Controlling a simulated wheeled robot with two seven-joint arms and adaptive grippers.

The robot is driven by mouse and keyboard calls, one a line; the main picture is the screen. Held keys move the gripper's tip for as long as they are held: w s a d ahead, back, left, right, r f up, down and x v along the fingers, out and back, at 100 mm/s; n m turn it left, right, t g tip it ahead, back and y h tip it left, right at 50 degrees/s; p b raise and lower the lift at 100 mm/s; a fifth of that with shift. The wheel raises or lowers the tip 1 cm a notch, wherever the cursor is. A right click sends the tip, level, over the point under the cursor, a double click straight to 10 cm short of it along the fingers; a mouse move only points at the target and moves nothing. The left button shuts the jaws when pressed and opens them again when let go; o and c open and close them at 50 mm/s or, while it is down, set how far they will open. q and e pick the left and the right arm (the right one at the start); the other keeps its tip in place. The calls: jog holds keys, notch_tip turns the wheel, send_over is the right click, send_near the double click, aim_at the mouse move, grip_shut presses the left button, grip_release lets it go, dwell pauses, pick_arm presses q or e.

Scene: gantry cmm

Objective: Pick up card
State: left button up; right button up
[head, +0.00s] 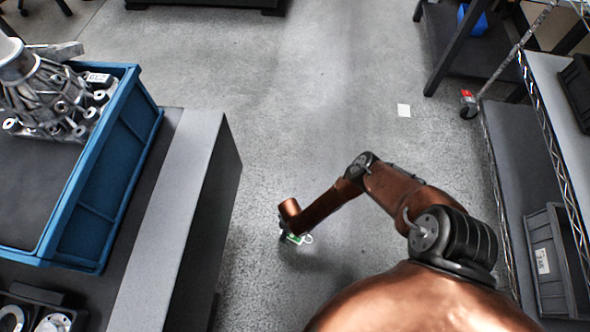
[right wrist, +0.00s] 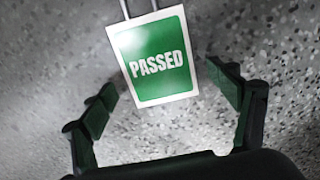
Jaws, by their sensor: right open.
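The card (right wrist: 152,62) is green with a white border and the word PASSED, seen face-on in the right wrist view. Part of a thin loop or strap shows at its top edge. In the head view the card (head: 294,239) is small, low over or on the floor, partly hidden by my right gripper (head: 284,224). In the right wrist view my right gripper (right wrist: 162,84) is open, with one finger to each side of the card's lower part. Neither finger visibly touches it. My left gripper is not in view.
A blue crate (head: 125,165) with metal parts stands on a bench (head: 185,215) at the left. A wire shelf rack (head: 548,110) with a grey bin (head: 545,255) is at the right. A white square (head: 403,110) lies on the floor. The floor between is clear.

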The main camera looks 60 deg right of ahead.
jog(key=shift+c, duration=0.7)
jog(key=c, duration=0.9)
